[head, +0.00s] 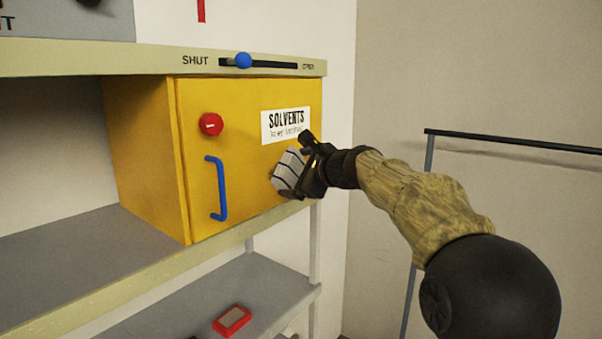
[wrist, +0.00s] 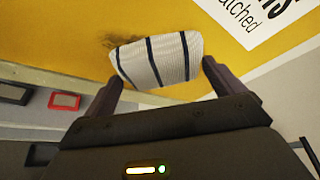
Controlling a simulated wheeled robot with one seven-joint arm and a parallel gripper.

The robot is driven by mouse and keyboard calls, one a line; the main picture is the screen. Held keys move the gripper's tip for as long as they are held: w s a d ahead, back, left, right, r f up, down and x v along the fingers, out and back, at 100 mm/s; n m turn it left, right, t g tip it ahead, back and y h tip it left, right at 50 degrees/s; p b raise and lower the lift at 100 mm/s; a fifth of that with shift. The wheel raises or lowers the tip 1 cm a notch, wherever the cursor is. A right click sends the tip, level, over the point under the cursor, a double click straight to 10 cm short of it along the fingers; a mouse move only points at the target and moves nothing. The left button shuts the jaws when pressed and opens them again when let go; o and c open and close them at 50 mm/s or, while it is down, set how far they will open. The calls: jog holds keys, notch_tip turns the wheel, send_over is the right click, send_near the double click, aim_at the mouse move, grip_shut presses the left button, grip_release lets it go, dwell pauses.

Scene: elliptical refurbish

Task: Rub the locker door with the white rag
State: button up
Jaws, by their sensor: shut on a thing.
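The yellow locker (head: 245,175) stands on the upper shelf with its door closed. The door carries a red knob (head: 211,124), a blue handle (head: 218,188) and a white SOLVENTS label (head: 285,124). My gripper (head: 300,172) is at the lower right of the door, below the label. It is shut on the white rag (wrist: 160,62), which has dark stripes. The rag also shows in the head view (head: 288,171) and is at or very near the door; I cannot tell whether it touches. A dark smudge (wrist: 113,43) shows on the yellow door beside the rag in the wrist view.
A slider with a blue knob (head: 243,60) sits on the beam above the locker, between SHUT and an opposite mark. A red-framed item (head: 232,321) lies on the lower shelf. A dark rail (head: 510,142) stands at the right. The shelf left of the locker is clear.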

aim_at(284, 175)
jog(key=shift+s+a+b, duration=0.35)
jog(key=shift+s+a, duration=0.8)
jog(key=shift+s, duration=0.2)
jog(key=shift+s+a, duration=0.5)
jog(key=shift+s, duration=0.2)
jog(key=shift+s+a, duration=0.5)
jog(key=shift+s, duration=0.2)
jog(key=shift+b, duration=0.3)
jog(key=shift+s+d+f+b, duration=0.1)
jog(key=shift+s+d+b, duration=0.1)
jog(key=shift+d+b, duration=0.25)
jog(key=shift+s+d+b, duration=0.45)
jog(key=shift+s+d, duration=0.35)
jog(key=shift+d, duration=0.2)
jog(key=shift+s+d+b, duration=0.45)
jog(key=shift+s+d, duration=0.35)
jog(key=shift+d, duration=0.15)
jog(key=shift+d, duration=0.1)
